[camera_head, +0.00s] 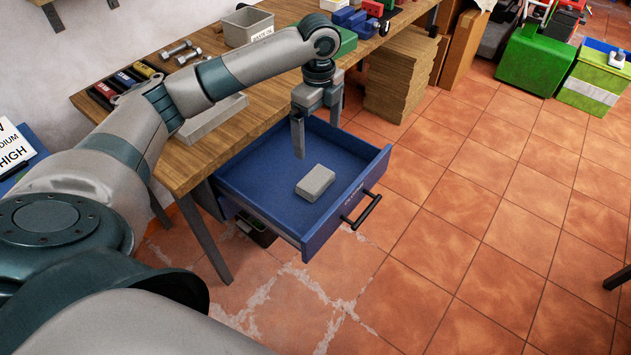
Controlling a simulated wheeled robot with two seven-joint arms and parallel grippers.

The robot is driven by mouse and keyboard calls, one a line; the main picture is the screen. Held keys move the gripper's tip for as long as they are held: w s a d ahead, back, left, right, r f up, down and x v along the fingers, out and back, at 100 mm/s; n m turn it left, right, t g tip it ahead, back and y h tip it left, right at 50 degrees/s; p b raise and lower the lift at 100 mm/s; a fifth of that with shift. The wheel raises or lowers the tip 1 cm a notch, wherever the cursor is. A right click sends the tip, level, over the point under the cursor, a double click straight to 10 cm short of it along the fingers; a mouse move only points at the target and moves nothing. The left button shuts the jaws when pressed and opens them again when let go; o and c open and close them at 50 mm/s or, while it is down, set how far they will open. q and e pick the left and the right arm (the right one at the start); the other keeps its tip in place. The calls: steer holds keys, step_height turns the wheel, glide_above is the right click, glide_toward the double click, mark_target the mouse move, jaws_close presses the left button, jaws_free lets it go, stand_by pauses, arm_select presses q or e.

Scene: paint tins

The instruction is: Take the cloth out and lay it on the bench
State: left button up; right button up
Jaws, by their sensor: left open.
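A blue drawer (318,238) is pulled out from under the wooden bench (195,165). In it lies a small grey block-shaped thing with rounded edges, which looks like the folded cloth (315,183), near the drawer's front. My left gripper (316,136) points down over the drawer, with its fingers apart and nothing between them. In the picture it is just above the cloth, apart from it. My right gripper is not in view.
The bench top holds a grey bin (247,26), a shallow grey tray (212,117), metal dumbbell-shaped parts and coloured tubes. A cardboard stack (398,75) stands right of the drawer. The drawer handle (362,211) sticks out over open tiled floor.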

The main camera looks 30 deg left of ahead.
arm_select(q)
steer(key=p, duration=0.1)
glide_above(317, 178)
step_height(317, 178, down, 10)
steer(key=shift+f, duration=0.75)
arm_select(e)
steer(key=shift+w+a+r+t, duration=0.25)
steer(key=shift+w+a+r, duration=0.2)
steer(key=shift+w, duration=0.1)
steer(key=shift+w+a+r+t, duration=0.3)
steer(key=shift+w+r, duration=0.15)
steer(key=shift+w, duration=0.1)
